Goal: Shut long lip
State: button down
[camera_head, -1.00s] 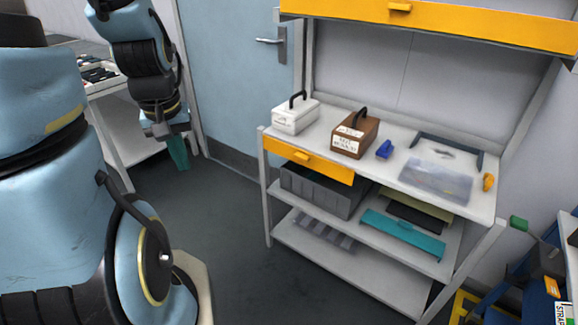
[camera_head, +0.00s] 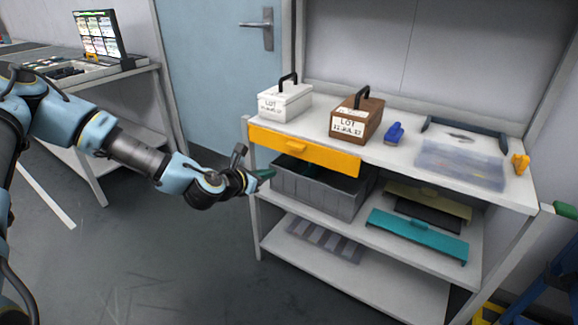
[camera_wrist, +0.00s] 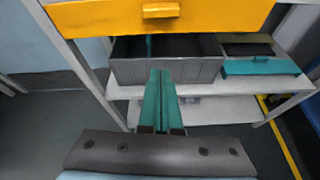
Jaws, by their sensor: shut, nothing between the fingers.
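My gripper (camera_head: 267,174) is at the left end of the shelf unit, in front of the grey bin and below the yellow drawer front. In the wrist view its green fingers (camera_wrist: 160,78) are together with nothing between them, pointing at the bin. The yellow drawer front (camera_head: 330,158) has a small tab handle and sits under the worktop; it is large in the wrist view (camera_wrist: 225,14). The grey bin (camera_head: 318,194) stands on the middle shelf with its top open; its front wall shows in the wrist view (camera_wrist: 190,71). I cannot tell which part is the long lip.
A white box (camera_head: 285,104), a brown box (camera_head: 350,122), a blue item (camera_head: 394,133) and a clear flat case (camera_head: 460,166) lie on the worktop. A teal cover (camera_head: 416,236) lies on the middle shelf. Open floor is in front. A shelf post (camera_wrist: 85,75) is left of my fingers.

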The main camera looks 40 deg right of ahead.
jog(key=d+n, duration=0.2)
jog(key=p, duration=0.3)
send_near(297, 153)
jog(key=shift+m+t+h, duration=0.3)
jog(key=x, duration=0.3)
jog(key=f+x, duration=0.1)
jog(key=x, duration=0.1)
jog(key=shift+s+d+f, duration=0.15)
jog(key=shift+f, duration=0.05)
jog(key=shift+r, duration=0.45)
notch_tip(297, 153, up, 8)
jog(key=shift+f+p, duration=0.25)
jog(key=shift+p, duration=0.95)
jog(key=shift+d, duration=0.1)
